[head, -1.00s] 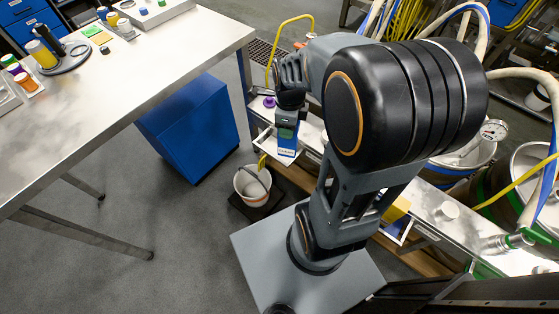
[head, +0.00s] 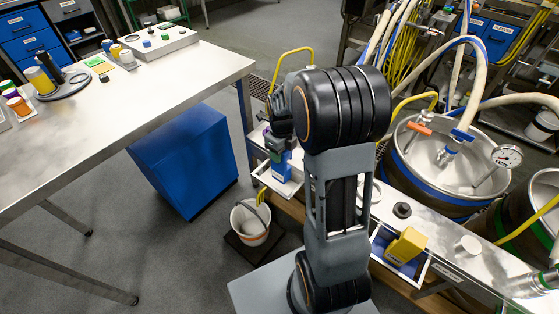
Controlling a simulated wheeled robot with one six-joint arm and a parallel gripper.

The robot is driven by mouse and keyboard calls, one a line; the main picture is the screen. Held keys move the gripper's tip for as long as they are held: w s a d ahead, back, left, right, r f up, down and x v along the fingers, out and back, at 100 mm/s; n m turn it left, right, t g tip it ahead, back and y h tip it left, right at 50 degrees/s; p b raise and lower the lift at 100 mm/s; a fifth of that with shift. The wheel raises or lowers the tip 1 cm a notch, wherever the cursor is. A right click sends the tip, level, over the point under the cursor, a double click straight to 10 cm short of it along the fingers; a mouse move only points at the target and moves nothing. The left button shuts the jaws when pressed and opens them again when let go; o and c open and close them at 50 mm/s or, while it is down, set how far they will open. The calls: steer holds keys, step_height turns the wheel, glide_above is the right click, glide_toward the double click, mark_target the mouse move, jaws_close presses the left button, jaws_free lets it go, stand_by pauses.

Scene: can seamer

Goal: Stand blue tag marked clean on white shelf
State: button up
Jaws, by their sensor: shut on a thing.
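My gripper (head: 279,143) is at the left end of the steel bench, partly hidden behind my own arm. It is shut on the blue tag (head: 281,168), which is upright below the jaws. The tag's lower end is at a small white shelf (head: 290,188) on the bench's near side. From this angle I cannot tell whether the tag touches the shelf or hangs just above it. The tag's marking is not readable now.
A white tray (head: 417,281) holding a yellow block (head: 406,246) is on the bench side at right. A white bucket (head: 250,222) stands on the floor below. A steel table (head: 150,100) and blue cabinet (head: 185,160) are left. Metal kegs with hoses stand behind.

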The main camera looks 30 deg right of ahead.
steer(key=shift+w+d+f, duration=0.15)
steer(key=shift+w+f, duration=0.75)
steer(key=shift+f, duration=0.25)
steer(key=shift+f+b, duration=0.45)
steer(key=shift+f, duration=1.1)
steer(key=shift+f, duration=0.15)
steer(key=o, duration=1.2)
